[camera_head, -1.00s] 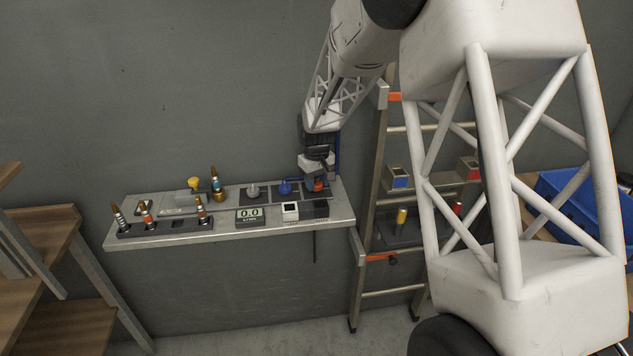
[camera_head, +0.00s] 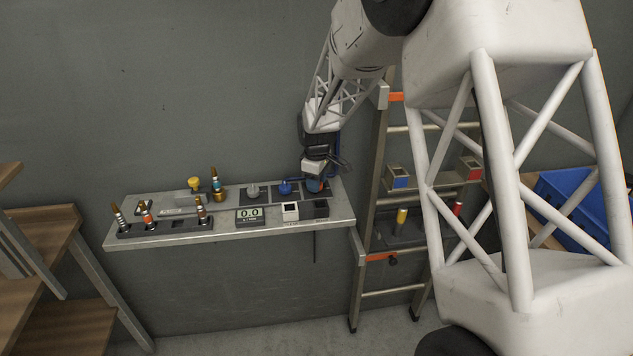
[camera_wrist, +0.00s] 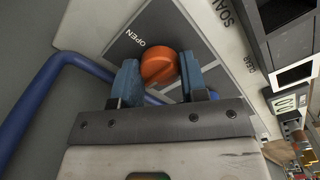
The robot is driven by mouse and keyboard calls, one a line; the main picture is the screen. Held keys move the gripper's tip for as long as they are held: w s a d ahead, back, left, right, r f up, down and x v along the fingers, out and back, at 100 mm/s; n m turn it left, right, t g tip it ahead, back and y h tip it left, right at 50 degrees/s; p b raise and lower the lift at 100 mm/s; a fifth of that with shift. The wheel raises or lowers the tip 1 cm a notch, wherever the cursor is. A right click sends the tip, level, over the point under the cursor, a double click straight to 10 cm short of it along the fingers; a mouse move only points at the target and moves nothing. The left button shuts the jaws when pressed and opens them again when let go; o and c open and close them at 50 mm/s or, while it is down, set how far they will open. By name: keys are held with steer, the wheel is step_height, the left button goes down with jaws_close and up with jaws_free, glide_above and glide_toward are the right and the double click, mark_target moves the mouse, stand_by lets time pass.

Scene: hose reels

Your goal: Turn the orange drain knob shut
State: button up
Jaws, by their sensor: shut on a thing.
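The orange drain knob (camera_wrist: 159,65) sits on a grey plate (camera_wrist: 135,20) marked "OPEN" in the wrist view. My gripper (camera_wrist: 160,80) is shut on it, with one blue finger on each side. The knob's lower part is hidden by the fingers and the gripper body in the wrist view.
A blue hose (camera_wrist: 40,85) runs beside the plate. A ladder (camera_head: 372,215) stands just right of the shelf.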

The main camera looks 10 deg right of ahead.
steer(key=shift+r, duration=0.1)
steer(key=o, duration=0.9)
steer(key=shift+r, duration=3.85)
